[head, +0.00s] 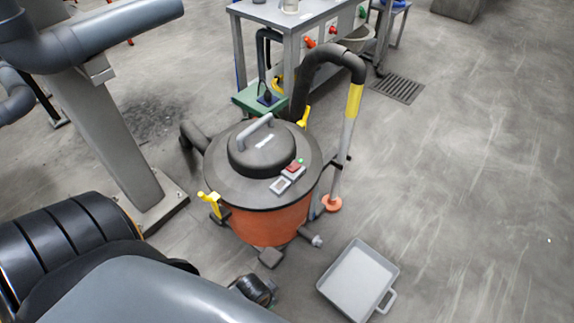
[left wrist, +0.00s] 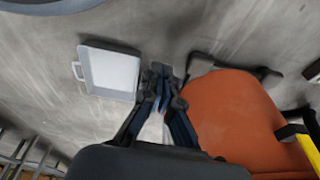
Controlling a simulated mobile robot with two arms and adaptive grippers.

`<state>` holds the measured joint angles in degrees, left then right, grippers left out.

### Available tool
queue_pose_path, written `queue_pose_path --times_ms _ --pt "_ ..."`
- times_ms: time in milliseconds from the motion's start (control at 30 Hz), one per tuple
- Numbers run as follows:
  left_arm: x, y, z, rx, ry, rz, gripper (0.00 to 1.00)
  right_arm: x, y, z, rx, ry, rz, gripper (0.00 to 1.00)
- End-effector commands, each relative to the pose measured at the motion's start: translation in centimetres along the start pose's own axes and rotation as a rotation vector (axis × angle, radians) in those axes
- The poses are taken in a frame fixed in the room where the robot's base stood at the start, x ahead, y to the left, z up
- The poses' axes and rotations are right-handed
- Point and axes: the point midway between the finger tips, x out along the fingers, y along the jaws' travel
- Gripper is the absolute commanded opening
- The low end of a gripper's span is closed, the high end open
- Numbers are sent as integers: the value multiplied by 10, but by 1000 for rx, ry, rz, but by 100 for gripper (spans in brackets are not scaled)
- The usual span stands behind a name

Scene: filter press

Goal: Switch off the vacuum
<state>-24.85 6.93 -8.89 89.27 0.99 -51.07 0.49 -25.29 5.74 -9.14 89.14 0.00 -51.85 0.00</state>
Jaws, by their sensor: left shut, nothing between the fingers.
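The vacuum (head: 265,220) is an orange drum with a dark grey lid and a grey handle, standing on the floor in the middle of the head view. On the front right of its lid is a red switch (head: 293,169) with a small green spot beside it, and a grey-white panel (head: 280,186). Its orange drum (left wrist: 235,120) fills the right of the left wrist view; the lid controls do not show there. My left gripper (left wrist: 162,85) is shut and empty, low beside the drum, seemingly apart from it. My right gripper is not in view.
A grey tray (head: 358,282) lies on the floor right of the vacuum. A suction wand (head: 345,140) with a black hose stands upright at its right side. A workbench (head: 290,25) is behind, and a grey post (head: 110,130) is at left. Floor at right is clear.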

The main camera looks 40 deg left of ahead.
Motion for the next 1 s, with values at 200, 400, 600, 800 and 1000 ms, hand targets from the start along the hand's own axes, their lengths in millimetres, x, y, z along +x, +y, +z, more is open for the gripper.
queue_pose_path --times_ms 200,400,600,800,1000 --pt "-32 -72 -82 -31 193 -46 0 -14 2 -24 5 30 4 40" --pt "-98 -152 -174 -66 440 -63 0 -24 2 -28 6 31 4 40" --pt "-175 -208 -251 -87 662 -52 0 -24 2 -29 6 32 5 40" --pt "-212 -226 -280 -96 752 -34 0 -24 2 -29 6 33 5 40" --pt "-214 -226 -281 -98 757 -33 0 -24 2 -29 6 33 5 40"
